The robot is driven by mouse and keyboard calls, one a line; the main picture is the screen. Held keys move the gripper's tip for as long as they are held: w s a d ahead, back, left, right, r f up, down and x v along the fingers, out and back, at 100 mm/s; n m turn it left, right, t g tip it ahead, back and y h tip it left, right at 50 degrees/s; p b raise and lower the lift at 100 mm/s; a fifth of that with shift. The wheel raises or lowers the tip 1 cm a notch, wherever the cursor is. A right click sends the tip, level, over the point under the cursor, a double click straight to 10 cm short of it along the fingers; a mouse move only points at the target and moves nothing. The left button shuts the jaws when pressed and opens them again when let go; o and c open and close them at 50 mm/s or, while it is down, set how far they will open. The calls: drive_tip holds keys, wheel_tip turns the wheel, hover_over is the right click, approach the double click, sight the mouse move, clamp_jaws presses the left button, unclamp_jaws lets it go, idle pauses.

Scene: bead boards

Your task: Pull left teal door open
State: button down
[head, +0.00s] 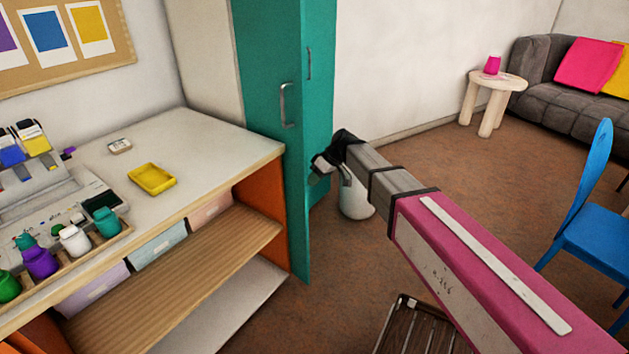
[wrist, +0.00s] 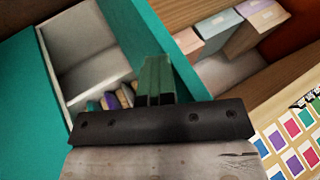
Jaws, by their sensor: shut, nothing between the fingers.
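The left teal door (head: 262,60) stands swung out from the cabinet beside the desk, its outer face and grey bar handle (head: 288,105) showing in the head view. In the wrist view the teal door panel (wrist: 140,35) runs between the desk side and the open, pale cabinet interior (wrist: 92,62). The right teal door (head: 319,110) has its own handle (head: 309,62) and looks closed. My gripper (head: 319,170) is shut and empty, just right of the left door's free edge and below its handle. Its fingers (wrist: 157,78) overlap the door panel in the wrist view; contact cannot be told.
The desk (head: 225,135) with a yellow tray (head: 152,178) and paint bottles stands left of the cabinet. A white container (head: 356,198) stands on the floor behind my gripper. Floor beyond is open.

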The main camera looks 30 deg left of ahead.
drive_tip(key=w+d+r, duration=0.6)
drive_tip(key=w+r, duration=0.2)
drive_tip(key=w+d+f+m+t+h, duration=0.1)
drive_tip(key=w+d+f+m, duration=0.2)
drive_tip(key=d, duration=0.7)
drive_tip(key=d+f+m+t, duration=0.1)
drive_tip(key=d+f+m, duration=0.3)
drive_tip(key=d, duration=0.6)
drive_tip(key=w+d+f+m+t+h, duration=0.15)
drive_tip(key=d+f, duration=0.35)
drive_tip(key=d, duration=0.5)
drive_tip(key=s+d+f+m+h, duration=0.1)
drive_tip(key=s+d+f+m, duration=0.2)
drive_tip(key=d, duration=1.1)
drive_tip(key=s+d+f+m+t+h, duration=0.1)
drive_tip(key=s+d+m, duration=0.4)
drive_tip(key=d, duration=0.9)
wheel_tip(320, 180, down, 2)
drive_tip(key=shift+d+f+m+h, duration=0.25)
drive_tip(key=shift+d+m+h, duration=0.1)
drive_tip(key=shift+m+h, duration=0.15)
